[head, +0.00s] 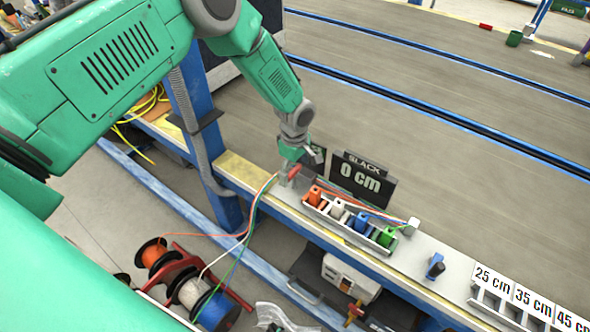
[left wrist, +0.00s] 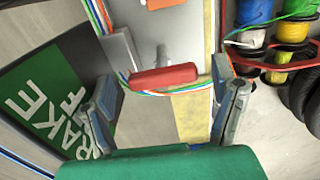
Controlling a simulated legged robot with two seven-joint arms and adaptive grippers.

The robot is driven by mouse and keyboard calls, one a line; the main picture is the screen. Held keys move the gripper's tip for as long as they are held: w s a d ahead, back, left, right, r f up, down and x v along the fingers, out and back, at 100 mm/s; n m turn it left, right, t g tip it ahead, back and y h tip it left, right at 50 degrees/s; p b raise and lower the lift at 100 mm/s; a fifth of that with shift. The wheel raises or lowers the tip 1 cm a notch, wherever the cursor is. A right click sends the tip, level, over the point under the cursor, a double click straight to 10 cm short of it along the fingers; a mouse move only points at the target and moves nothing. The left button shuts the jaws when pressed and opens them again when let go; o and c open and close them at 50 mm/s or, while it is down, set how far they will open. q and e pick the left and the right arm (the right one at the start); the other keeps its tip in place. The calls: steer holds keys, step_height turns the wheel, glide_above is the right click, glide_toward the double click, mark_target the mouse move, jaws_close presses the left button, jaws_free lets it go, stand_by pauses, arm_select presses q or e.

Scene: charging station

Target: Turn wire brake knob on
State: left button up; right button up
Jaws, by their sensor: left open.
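The wire brake knob is a red bar-shaped handle (head: 294,172) on a small grey bracket at the left end of the bench's row of devices. In the left wrist view the red handle (left wrist: 164,77) lies crosswise, with coloured wires running beside it. My left gripper (head: 292,157) is just above and behind it in the head view, partly hiding the bracket. In the left wrist view my left gripper (left wrist: 166,108) is open, its fingers wide apart, with the handle ahead between them. I see no contact. A green brake sign (left wrist: 50,105) stands at the left.
A "SLACK 0 cm" display (head: 361,178) stands beside the handle. A rack (head: 345,228) of coloured wire guides, a dark knob (head: 435,267) and length-labelled blocks (head: 530,305) follow to the right. Wire spools (head: 205,300) sit below. A blue post (head: 195,130) is at the left.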

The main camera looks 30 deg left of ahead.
arm_select(q)
steer(key=shift+a, duration=0.25)
steer(key=c, duration=1.2)
steer(key=shift+o, duration=0.2)
steer(key=shift+m, duration=0.3)
steer(key=m, duration=0.3)
steer(key=shift+m, duration=0.3)
steer(key=m, duration=0.4)
steer(key=shift+m, duration=0.3)
steer(key=m, duration=0.4)
steer(key=shift+w+r, duration=0.1)
steer(key=m, duration=0.5)
steer(key=shift+c, duration=0.2)
steer(key=shift+o, duration=0.2)
steer(key=shift+w, duration=0.1)
